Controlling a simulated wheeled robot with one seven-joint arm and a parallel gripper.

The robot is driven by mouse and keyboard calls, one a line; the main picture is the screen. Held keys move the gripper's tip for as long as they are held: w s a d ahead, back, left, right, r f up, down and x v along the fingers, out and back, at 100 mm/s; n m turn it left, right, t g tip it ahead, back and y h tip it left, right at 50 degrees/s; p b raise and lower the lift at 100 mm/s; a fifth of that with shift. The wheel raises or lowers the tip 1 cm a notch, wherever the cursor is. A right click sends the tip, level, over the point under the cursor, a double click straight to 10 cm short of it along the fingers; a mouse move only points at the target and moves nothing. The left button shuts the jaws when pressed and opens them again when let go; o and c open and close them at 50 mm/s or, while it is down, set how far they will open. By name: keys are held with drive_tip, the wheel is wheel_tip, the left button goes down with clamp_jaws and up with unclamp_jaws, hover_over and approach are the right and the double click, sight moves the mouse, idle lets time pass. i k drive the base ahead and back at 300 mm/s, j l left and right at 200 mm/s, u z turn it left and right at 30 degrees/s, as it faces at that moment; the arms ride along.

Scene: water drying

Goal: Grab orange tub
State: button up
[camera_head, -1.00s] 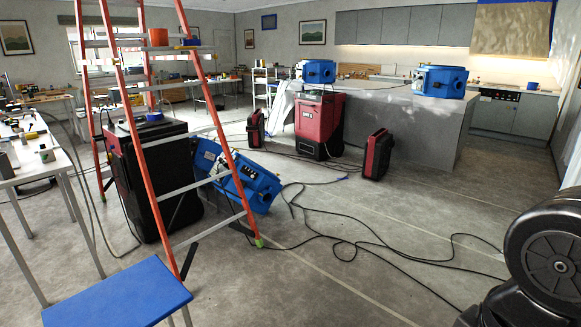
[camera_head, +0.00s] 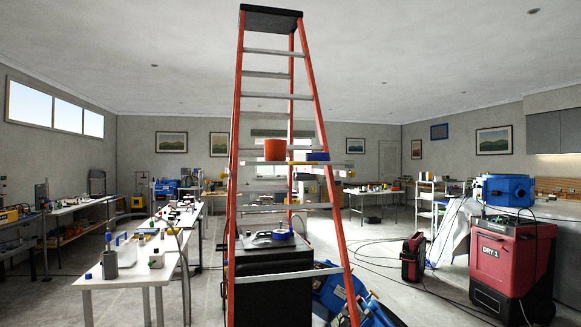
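An orange tub (camera_head: 275,149) stands upright on the shelf plank (camera_head: 340,164) of the stepladder, near the middle of the picture. A blue roll-like item (camera_head: 317,156) sits on the same plank to its right.
A black machine (camera_head: 268,290) stands behind the ladder's lower rungs, with blue equipment (camera_head: 335,292) on the floor beside it. A white table (camera_head: 135,275) with small items is at left. A red dryer (camera_head: 510,265) stands at right. Cables cross the floor.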

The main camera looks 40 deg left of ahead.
sight(274, 150)
drive_tip(key=i+u, duration=0.7)
drive_tip(key=i+l+u, duration=0.3)
drive_tip(key=i, duration=0.15)
drive_tip(key=j, duration=0.1)
